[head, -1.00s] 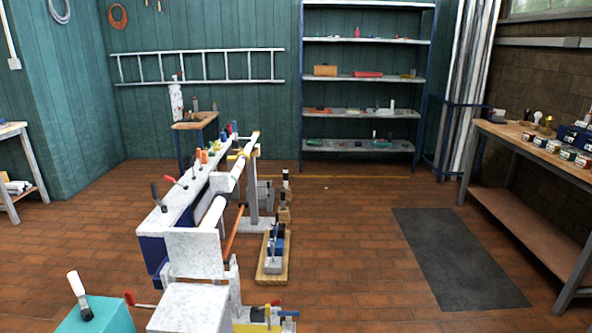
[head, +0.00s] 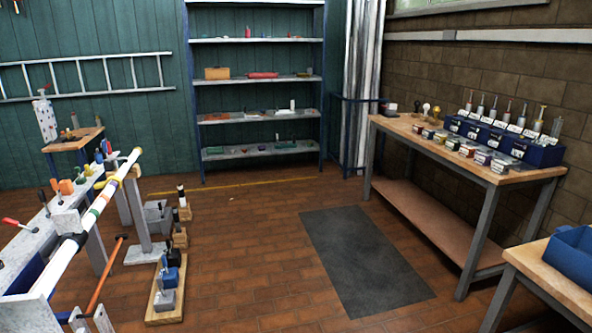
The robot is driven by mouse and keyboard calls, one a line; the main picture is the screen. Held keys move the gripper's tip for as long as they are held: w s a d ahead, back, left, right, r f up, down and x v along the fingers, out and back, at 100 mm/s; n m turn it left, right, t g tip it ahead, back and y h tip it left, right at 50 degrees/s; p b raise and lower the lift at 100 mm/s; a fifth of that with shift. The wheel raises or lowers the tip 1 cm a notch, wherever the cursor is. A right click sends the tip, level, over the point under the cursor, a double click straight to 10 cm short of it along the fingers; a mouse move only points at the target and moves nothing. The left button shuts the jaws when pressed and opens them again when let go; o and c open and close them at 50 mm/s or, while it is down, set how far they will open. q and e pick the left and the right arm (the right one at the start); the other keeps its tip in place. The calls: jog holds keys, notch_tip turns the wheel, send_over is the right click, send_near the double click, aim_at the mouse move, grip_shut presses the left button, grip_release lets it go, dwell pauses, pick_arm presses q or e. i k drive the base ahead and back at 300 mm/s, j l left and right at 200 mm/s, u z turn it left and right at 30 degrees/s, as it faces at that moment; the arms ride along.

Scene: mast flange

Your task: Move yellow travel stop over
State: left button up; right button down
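A long white mast tube (head: 86,222) lies along a grey bench (head: 28,248) at the left of the head view, running from lower left to a far post. It carries coloured bands, and a small yellow piece (head: 115,178) sits near its far end. I cannot tell at this size whether that piece is the yellow travel stop. Neither of my grippers shows in the head view.
A wooden workbench (head: 440,147) at right holds blue bins (head: 515,147) and several small tins. Another table (head: 560,280) with a blue tray stands at lower right. A dark mat (head: 365,265) lies on open floor. A shelf unit (head: 258,95) stands behind.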

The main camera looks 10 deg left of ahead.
aim_at(101, 185)
jog(key=i+l+u, duration=0.1)
jog(key=i, duration=0.4)
jog(key=i+l+u, duration=0.15)
jog(key=i, duration=0.35)
jog(key=i+l+u, duration=0.1)
jog(key=i, duration=0.4)
jog(key=i+u, duration=0.2)
jog(key=i, duration=0.6)
jog(key=i+l+u, duration=0.15)
jog(key=i, duration=0.65)
jog(key=i+u, duration=0.2)
jog(key=i, duration=0.3)
jog(key=i+u, duration=0.15)
jog(key=i, duration=0.4)
jog(key=i+l+u, duration=0.2)
jog(key=i, duration=0.3)
